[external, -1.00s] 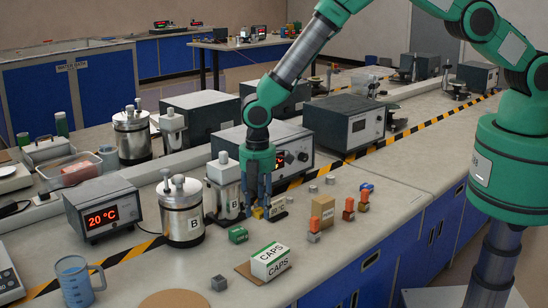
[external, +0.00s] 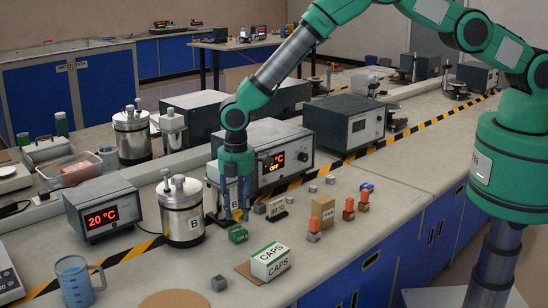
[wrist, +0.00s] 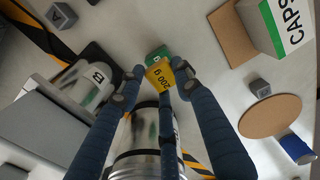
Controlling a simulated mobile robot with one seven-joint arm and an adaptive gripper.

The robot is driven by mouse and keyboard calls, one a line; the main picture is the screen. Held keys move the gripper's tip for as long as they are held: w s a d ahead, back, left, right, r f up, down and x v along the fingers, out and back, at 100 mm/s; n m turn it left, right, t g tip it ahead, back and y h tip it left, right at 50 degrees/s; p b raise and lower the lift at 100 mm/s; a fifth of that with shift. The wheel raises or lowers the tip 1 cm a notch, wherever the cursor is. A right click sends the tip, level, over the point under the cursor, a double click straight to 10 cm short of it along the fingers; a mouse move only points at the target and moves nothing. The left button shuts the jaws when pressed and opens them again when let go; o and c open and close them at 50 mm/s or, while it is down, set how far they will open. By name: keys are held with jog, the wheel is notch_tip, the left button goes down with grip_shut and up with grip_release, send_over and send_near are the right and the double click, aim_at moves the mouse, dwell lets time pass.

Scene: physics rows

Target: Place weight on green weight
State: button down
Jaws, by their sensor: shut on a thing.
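My gripper (external: 232,214) is shut on a yellow weight marked "200 g" (wrist: 160,76), seen between the fingertips in the wrist view. In the external view, the fingers hide most or all of that weight. The green weight (external: 238,235) sits on the bench just below and in front of the fingers. It also shows in the wrist view (wrist: 157,52), just beyond the yellow weight and partly covered by it. I cannot tell whether the two weights touch.
Metal canisters (external: 182,213) stand close to the left of my gripper. The CAPS box (external: 270,262) is in front to the right on a brown mat (external: 246,270). Small grey blocks (external: 219,283) and orange-topped pieces (external: 348,208) stand nearby. Bare bench lies around the green weight.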

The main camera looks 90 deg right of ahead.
aim_at(237, 212)
jog(key=shift+w, duration=0.2)
jog(key=shift+w+f+p, duration=0.1)
jog(key=shift+f+p, duration=0.25)
jog(key=shift+f, duration=1.4)
jog(key=shift+f, duration=0.15)
jog(key=c, duration=1.3)
grip_release()
jog(key=shift+o, duration=0.2)
jog(key=shift+r+b, duration=0.5)
jog(key=shift+r, duration=5.65)
